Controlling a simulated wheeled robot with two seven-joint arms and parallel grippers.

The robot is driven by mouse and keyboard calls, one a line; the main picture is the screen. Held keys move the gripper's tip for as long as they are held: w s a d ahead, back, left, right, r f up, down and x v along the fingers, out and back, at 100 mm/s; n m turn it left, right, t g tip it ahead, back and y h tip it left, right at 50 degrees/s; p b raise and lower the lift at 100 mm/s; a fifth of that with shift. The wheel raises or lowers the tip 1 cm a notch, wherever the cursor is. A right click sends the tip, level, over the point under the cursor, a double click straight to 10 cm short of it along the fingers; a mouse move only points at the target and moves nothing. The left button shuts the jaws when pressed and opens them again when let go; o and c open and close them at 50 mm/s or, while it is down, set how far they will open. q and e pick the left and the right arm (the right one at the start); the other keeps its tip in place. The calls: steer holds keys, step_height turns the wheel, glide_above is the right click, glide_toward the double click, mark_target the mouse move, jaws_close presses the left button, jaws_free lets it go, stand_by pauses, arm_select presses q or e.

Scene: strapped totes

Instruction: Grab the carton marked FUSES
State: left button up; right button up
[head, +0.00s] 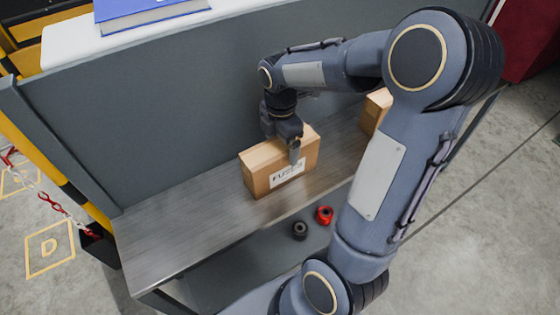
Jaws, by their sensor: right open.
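The carton marked FUSES (262,172) is a brown cardboard box on the grey metal shelf. A white label with dark letters is on its front face, partly covered by a finger of my right gripper (290,148). My right gripper points down at the carton's top and front edge. It is open, with one finger in front of the label side. The other finger is largely hidden, and I cannot tell if either touches the carton. My left gripper is not in view.
A second brown carton (376,108) stands farther right on the shelf (160,232), partly behind my right arm. A grey panel (150,120) rises behind the shelf. Black and red rolls (324,214) lie on a lower level. The shelf's left end is clear.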

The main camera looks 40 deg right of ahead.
steer(key=f, duration=0.1)
steer(key=f+b, duration=0.1)
steer(key=f, duration=0.3)
steer(key=shift+s+a+f, duration=0.2)
steer(key=shift+a+f, duration=0.05)
steer(key=c, duration=1.7)
steer(key=shift+c, duration=0.3)
steer(key=shift+r, duration=0.15)
